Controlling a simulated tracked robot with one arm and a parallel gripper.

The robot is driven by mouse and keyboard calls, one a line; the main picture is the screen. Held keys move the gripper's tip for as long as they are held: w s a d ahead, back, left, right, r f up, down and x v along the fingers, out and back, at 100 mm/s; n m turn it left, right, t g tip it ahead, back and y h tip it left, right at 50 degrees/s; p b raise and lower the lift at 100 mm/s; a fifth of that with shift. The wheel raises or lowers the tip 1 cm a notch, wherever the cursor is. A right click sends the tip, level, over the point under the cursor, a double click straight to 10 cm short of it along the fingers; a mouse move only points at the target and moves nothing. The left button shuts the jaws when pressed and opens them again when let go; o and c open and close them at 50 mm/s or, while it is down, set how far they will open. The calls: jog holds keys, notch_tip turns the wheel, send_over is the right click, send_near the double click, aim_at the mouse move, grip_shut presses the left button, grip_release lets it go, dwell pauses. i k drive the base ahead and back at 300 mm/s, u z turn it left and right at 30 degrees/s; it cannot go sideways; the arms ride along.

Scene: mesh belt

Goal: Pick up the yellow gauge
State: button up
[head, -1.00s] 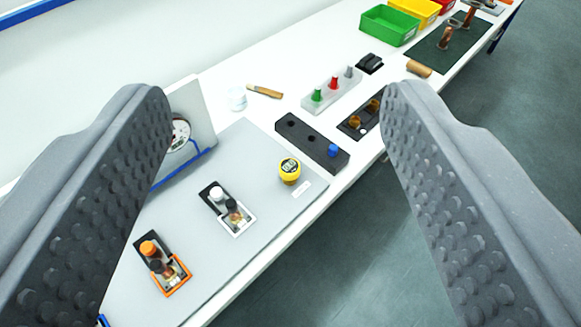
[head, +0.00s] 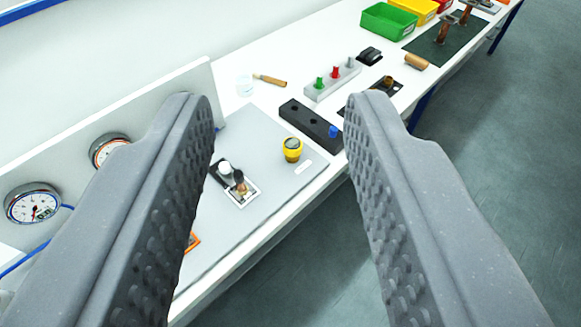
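The yellow gauge (head: 292,150) is a small round yellow body with a dark face on top. It stands upright on the grey mat (head: 283,180), near the mat's right corner. My gripper (head: 278,100) is open, with its two grey studded fingers wide apart and nothing between them. The gauge shows in the gap between the fingers, farther off than they are, and nothing touches it. The left finger hides part of the mat.
A black block with a blue knob (head: 310,125) stands just behind the gauge. A white-and-black fitting (head: 235,183) lies on the mat to its left. Dial gauges (head: 32,203) sit on an upright panel at left. Colored bins (head: 388,23) stand far back. Floor lies beyond the right edge.

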aim_at(292, 146)
jog(key=k, duration=0.9)
jog(key=z, duration=0.35)
jog(key=i, duration=2.05)
jog(key=u, duration=0.6)
